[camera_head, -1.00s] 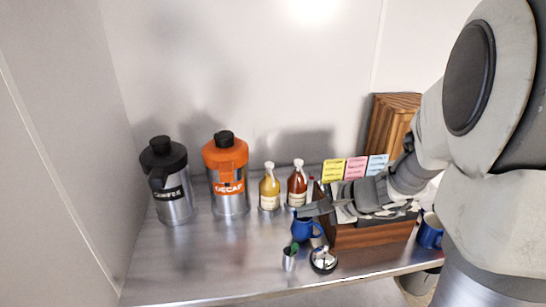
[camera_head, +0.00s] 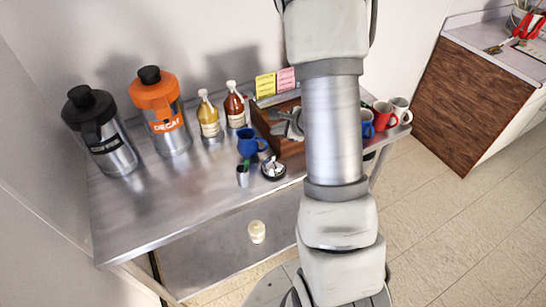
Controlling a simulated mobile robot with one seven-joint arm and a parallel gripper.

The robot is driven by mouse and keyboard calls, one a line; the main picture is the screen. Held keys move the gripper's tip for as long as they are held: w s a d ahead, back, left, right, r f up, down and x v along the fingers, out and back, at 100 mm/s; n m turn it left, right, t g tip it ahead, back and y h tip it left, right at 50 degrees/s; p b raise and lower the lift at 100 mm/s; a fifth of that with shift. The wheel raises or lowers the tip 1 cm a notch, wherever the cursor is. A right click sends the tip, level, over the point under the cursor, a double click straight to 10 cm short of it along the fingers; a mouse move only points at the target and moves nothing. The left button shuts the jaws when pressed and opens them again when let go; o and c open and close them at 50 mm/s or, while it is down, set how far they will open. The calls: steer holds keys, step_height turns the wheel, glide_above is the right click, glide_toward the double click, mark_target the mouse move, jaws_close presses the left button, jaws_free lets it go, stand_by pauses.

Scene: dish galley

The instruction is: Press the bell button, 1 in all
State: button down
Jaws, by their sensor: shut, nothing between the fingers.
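The bell (camera_head: 272,170) is a small silver dome with a dark base and a button on top. It stands near the front edge of the steel counter (camera_head: 190,200), left of my arm, and nothing covers it.
A steel cup (camera_head: 242,177) and a blue jug (camera_head: 248,144) stand close to the bell. A wooden caddy (camera_head: 288,147) is behind it, partly hidden by my arm. Bottles (camera_head: 209,120) and jugs (camera_head: 158,112) line the back. Mugs (camera_head: 384,116) are at the right.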

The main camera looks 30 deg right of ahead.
steer(key=shift+f, duration=0.15)
steer(key=b, duration=0.5)
glide_above(274, 158)
steer(key=f, duration=0.4)
steer(key=s+f, duration=0.1)
steer(key=f, duration=0.2)
steer(key=shift+d, duration=0.25)
steer(key=shift+f+b, duration=0.75)
steer(key=shift+b, duration=0.15)
steer(key=shift+f, duration=0.1)
stand_by(0.5)
steer(key=shift+f+b, duration=0.35)
steer(key=shift+b, duration=0.45)
steer(key=shift+f+b, duration=0.5)
steer(key=shift+b, duration=0.3)
stand_by(0.4)
steer(key=shift+r, duration=0.1)
steer(key=shift+r+p, duration=0.45)
steer(key=shift+r, duration=0.4)
steer(key=shift+r, duration=0.15)
